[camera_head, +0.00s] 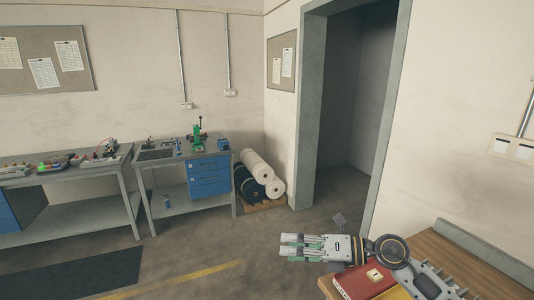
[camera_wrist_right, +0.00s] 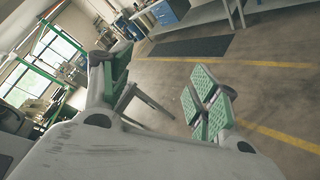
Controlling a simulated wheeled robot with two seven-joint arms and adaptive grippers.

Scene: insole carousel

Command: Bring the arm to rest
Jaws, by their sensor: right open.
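My right gripper (camera_head: 290,247) reaches in from the lower right of the head view. It points left, over the floor beside the wooden table. In the right wrist view my right gripper (camera_wrist_right: 162,88) shows its green-padded fingers spread apart, with nothing between them. My left gripper is in neither view.
A wooden table (camera_head: 434,250) with a red box or book (camera_head: 352,284) is under my right arm. Workbenches (camera_head: 65,211) stand along the far left wall. Rolls (camera_head: 257,168) lie in the corner beside an open doorway (camera_head: 350,110). The middle floor (camera_head: 225,245) is clear.

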